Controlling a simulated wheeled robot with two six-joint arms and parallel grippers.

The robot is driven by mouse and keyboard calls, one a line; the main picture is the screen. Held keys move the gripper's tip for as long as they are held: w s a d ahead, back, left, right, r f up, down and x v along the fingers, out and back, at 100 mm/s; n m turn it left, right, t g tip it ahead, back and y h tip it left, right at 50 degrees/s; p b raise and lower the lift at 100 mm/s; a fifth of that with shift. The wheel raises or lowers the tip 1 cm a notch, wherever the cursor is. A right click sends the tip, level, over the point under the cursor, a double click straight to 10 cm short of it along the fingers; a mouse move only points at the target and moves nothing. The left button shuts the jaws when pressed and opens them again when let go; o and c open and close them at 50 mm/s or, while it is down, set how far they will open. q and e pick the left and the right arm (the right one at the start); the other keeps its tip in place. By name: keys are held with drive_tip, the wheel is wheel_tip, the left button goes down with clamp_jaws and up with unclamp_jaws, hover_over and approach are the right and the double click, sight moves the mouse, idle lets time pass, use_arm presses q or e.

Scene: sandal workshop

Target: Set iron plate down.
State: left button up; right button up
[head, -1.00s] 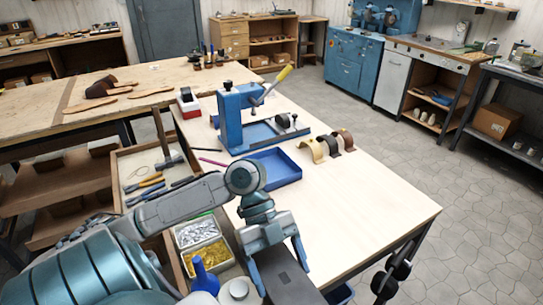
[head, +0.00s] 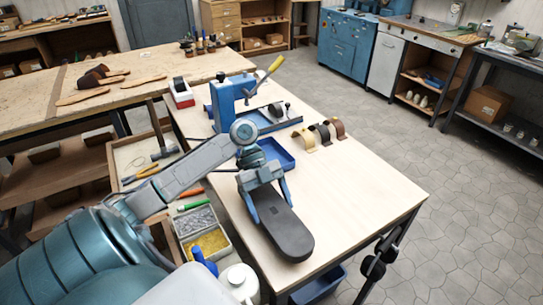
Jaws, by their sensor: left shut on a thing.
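The iron plate (head: 284,236) is a long, flat, dark grey piece with a rounded end. My left gripper (head: 269,202) is shut on it, with one finger along each side. The plate is over the pale top of the workbench (head: 355,195), near its front left part, rounded end toward the front. I cannot tell whether its underside touches the bench. Its far end is hidden under the gripper. My right gripper is not in view.
A blue tray (head: 283,160) lies just behind the gripper, with a blue press (head: 226,105) beyond. Three curved straps (head: 305,140) stand to the right of the tray. Bottles (head: 238,280) and metal bins (head: 209,243) are at left. The bench's right front is clear.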

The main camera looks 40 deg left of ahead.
sight(271, 215)
use_arm(q)
drive_tip(key=shift+f+p, duration=0.75)
drive_tip(key=shift+f, duration=0.85)
drive_tip(key=o, duration=1.6)
drive_tip(key=shift+f, duration=0.2)
drive_tip(key=o, duration=0.4)
drive_tip(key=shift+s+d+r, duration=0.1)
drive_tip(key=shift+o, duration=0.2)
